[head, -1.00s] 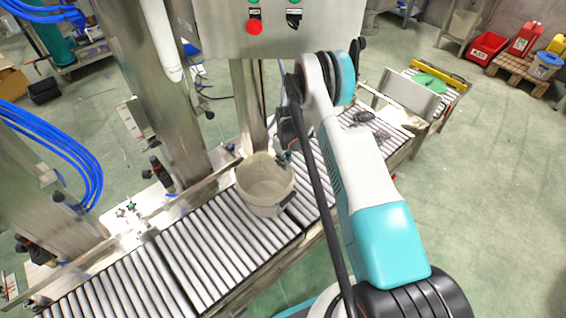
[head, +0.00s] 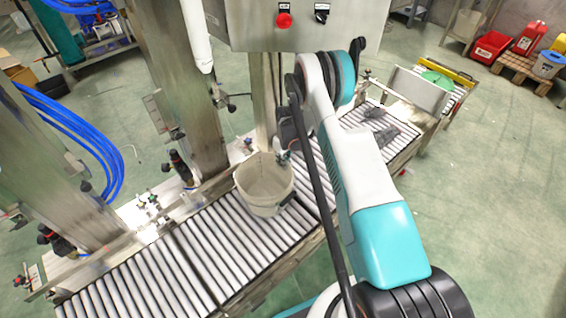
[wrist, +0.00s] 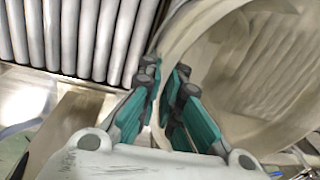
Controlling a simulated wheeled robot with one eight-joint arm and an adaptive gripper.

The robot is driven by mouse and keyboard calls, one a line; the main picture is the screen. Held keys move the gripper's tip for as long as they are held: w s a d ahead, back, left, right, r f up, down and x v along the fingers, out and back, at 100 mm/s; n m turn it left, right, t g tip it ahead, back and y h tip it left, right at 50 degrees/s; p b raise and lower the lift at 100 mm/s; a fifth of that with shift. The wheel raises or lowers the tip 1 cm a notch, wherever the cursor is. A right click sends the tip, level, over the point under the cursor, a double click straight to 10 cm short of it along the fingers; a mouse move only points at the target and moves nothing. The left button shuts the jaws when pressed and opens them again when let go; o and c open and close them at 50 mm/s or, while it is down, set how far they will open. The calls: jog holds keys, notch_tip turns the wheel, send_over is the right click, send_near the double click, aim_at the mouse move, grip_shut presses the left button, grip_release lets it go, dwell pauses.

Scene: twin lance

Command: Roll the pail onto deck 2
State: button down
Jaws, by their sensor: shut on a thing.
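An open off-white pail (head: 262,190) stands upright on the roller conveyor (head: 215,250) in the head view. My gripper (head: 284,156) is at the pail's far right rim. In the wrist view the teal fingers of my gripper (wrist: 168,88) are closed on the rim, one on each side of the wall. The pail's pale inside (wrist: 265,70) fills the right of that view and looks empty. My arm hides part of the conveyor right of the pail. I cannot tell which conveyor section is deck 2.
Steel posts (head: 180,90) and small fittings (head: 150,205) line the conveyor's far side. A control box with a red button (head: 284,20) hangs above. Rollers left of the pail are clear. Dark objects (head: 388,134) lie on the rollers to the right.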

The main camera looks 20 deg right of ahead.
jog(key=shift+a, duration=0.1)
dwell(0.3)
jog(key=c, duration=1.7)
grip_release()
jog(key=shift+r, duration=0.1)
notch_tip(320, 180, up, 12)
jog(key=shift+w+d, duration=0.2)
jog(key=shift+d, duration=0.25)
